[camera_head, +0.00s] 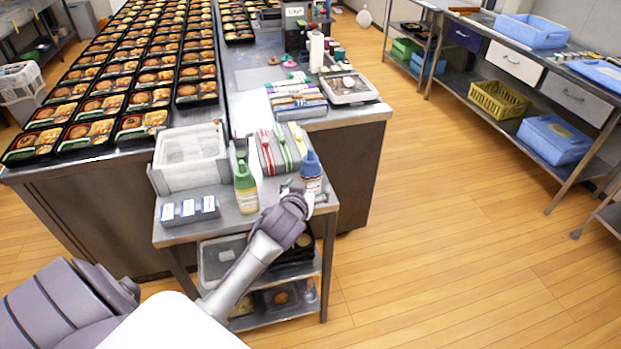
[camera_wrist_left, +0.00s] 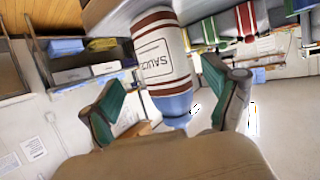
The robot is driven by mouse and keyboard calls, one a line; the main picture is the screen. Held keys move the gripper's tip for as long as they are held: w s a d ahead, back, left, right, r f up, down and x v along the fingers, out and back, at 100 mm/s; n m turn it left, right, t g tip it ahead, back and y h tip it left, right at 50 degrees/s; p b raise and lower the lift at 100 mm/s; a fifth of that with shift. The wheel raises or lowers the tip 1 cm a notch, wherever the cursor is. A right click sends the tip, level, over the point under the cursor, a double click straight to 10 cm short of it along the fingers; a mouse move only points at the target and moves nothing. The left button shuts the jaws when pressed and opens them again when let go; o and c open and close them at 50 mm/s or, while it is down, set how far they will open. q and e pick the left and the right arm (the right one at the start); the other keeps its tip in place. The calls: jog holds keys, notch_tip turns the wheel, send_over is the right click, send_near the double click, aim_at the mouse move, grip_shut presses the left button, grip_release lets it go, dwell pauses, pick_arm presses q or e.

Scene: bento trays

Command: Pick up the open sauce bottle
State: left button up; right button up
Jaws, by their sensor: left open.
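A white sauce bottle (camera_head: 311,172) with brown bands and a blue top stands at the right edge of the small steel side table (camera_head: 230,222). In the left wrist view the same bottle (camera_wrist_left: 163,55) appears upside down, with its SAUCE label facing the camera. My left gripper (camera_head: 301,193) is at the near side of this bottle. Its green-padded fingers (camera_wrist_left: 165,100) are open, one on each side of the bottle's blue top in that view. A green and yellow bottle (camera_head: 246,188) stands farther left. My right gripper is out of view.
A white bin (camera_head: 190,155) and a small grey box with labels (camera_head: 190,209) stand on the table's left. Striped packs (camera_head: 280,150) lie behind the bottles. A long counter with bento trays is behind; floor to the right is clear.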

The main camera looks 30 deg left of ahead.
aim_at(310, 183)
pick_arm(q)
jog(key=x, duration=0.5)
jog(key=shift+s+a+f+p, duration=0.15)
jog(key=shift+f+p, duration=0.05)
jog(key=shift+p, duration=0.2)
jog(key=c, duration=0.8)
